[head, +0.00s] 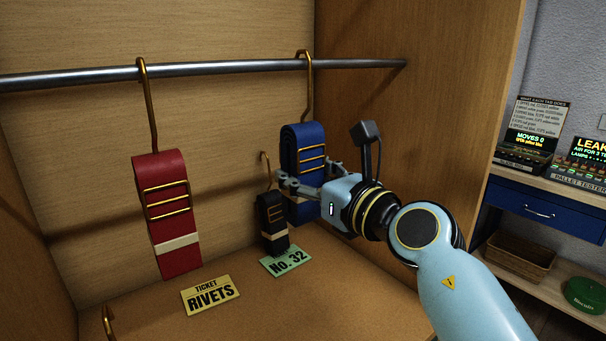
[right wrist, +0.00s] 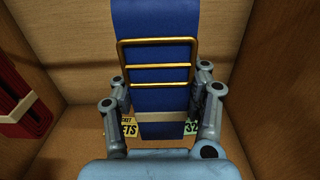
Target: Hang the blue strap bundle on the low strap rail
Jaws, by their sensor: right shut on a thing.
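The blue strap bundle (head: 303,150) hangs upright at the right part of the metal rail (head: 215,67), with a brass buckle and a long brass hook. The hook's curved top is at the rail and appears to loop over it; whether the rail bears its weight I cannot tell. My right gripper (head: 300,187) is shut on the lower part of the bundle. In the right wrist view the blue strap bundle (right wrist: 155,85) stands between the two fingers, with its buckle facing me and a pale band low down. My left gripper is not in view.
A red strap bundle (head: 168,215) hangs from the rail at left. A small black bundle (head: 271,222) with its own hook is close beside my gripper. Ticket cards "RIVETS" (head: 210,295) and "No. 32" (head: 286,262) lie below. The wooden side wall (head: 420,130) bounds the right.

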